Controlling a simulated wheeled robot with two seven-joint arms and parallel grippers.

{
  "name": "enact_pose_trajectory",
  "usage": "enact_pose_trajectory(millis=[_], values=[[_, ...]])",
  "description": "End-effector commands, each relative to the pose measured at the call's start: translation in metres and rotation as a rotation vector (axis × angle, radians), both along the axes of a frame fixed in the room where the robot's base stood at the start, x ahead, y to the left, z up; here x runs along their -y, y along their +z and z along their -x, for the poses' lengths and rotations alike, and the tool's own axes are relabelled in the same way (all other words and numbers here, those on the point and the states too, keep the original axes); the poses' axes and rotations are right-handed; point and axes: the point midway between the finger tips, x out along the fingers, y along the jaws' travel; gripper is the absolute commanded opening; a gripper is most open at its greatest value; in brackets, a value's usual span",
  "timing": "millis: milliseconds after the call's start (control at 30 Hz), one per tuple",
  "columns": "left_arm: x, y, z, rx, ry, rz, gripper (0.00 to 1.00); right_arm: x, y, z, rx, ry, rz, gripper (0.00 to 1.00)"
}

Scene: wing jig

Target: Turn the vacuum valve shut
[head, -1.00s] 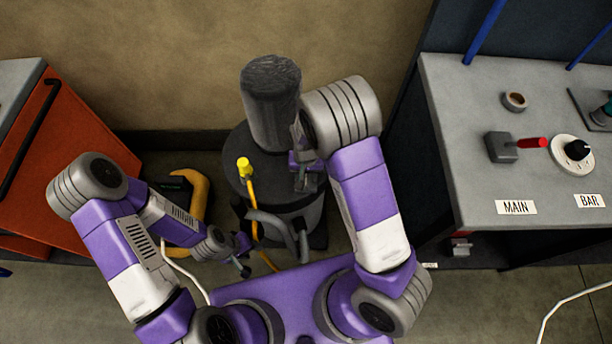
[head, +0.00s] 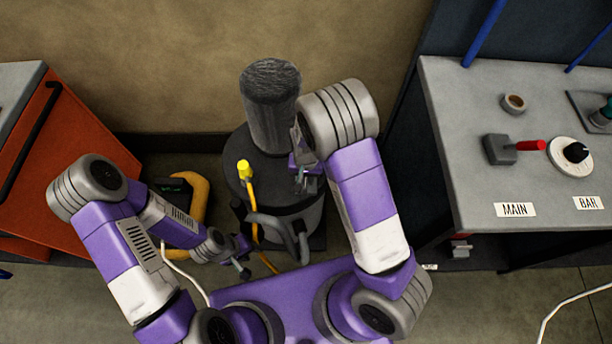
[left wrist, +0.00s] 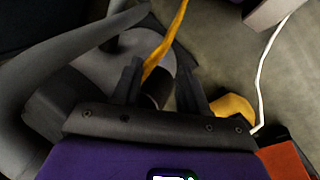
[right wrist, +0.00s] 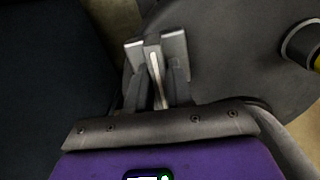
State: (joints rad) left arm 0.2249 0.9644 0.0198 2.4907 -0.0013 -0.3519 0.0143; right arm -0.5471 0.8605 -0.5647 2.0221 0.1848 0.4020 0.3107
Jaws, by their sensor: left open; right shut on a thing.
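A dark round machine (head: 236,176) with a grey ribbed cylinder (head: 271,110) stands below the wall. My right gripper (head: 308,183) is at the right side of its top. In the right wrist view, my right gripper (right wrist: 157,60) is shut on a thin, pale metal lever (right wrist: 155,72), which looks like the valve handle. The fingers hide part of it, and I cannot read its setting. My left gripper (head: 243,256) is open and low, in front of the machine. In the left wrist view, no object sits clearly held between its fingers (left wrist: 160,82).
A yellow-capped hose (head: 247,188) rises from the machine's left. A yellow and black device (head: 200,190) and an orange cabinet (head: 75,150) stand left. A grey bench (head: 470,130) with a red-handled lever (head: 531,146) stands right. A white cable (head: 575,300) lies on the floor.

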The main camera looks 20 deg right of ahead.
Motion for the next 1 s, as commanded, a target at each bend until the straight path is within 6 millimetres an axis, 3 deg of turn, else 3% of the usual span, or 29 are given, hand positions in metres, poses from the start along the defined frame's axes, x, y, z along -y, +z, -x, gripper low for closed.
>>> enact_pose_trajectory(millis=[1000], values=[[0.000, 0.072, 0.000, 0.000, 0.000, 0.000, 0.43, 0.000, 0.002, 0.001, -0.003, -0.898, 0.002, 0.00]])
